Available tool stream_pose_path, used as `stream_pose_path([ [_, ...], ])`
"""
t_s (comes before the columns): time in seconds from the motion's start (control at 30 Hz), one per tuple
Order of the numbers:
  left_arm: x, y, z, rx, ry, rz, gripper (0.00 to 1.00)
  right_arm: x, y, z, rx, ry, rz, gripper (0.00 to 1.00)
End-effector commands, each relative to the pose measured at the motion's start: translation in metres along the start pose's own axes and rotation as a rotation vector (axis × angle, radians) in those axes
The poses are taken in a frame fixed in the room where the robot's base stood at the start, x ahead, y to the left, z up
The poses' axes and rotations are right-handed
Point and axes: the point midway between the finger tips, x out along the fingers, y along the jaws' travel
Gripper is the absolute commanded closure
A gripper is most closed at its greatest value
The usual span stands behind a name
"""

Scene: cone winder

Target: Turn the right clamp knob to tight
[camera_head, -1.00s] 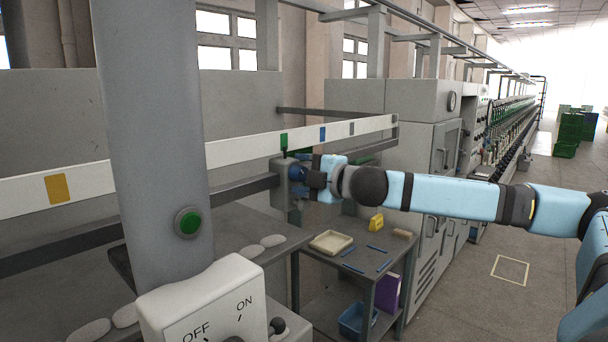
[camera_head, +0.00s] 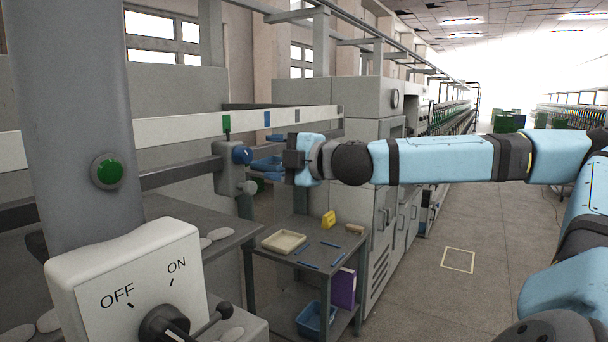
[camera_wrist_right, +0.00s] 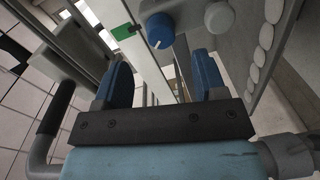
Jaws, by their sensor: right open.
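The right clamp is a grey block (camera_head: 226,178) on the dark rail, with a blue knob (camera_head: 241,154) on its upper part and a grey knob (camera_head: 247,188) below. In the right wrist view the blue knob (camera_wrist_right: 159,29) carries a white pointer line, and the grey knob (camera_wrist_right: 219,17) is beside it. My right gripper (camera_head: 262,164) is open and empty, a short way right of the blue knob and apart from it. Its blue fingers (camera_wrist_right: 160,78) show spread in the wrist view, with the knob beyond their tips. My left gripper is not in view.
A white scale bar (camera_head: 190,131) with green and blue marks runs above the rail. A grey table (camera_head: 272,263) holding a cream tray (camera_head: 284,242) stands below. A switch box (camera_head: 110,270) and a column (camera_head: 70,120) fill the left foreground. Open floor lies right.

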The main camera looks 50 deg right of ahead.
Motion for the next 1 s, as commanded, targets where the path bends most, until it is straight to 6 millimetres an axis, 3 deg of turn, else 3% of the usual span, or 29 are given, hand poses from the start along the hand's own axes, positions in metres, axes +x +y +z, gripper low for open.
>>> stream_pose_path([
  [0.2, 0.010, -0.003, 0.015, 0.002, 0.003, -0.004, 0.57, -0.036, -0.002, 0.001, -0.002, -0.004, 0.003, 0.35],
  [0.4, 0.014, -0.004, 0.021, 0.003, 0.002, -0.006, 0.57, -0.058, -0.001, 0.001, -0.001, -0.002, 0.001, 0.35],
  [1.0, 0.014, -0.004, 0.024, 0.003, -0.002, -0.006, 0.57, -0.064, 0.000, 0.000, 0.001, -0.001, 0.000, 0.35],
])
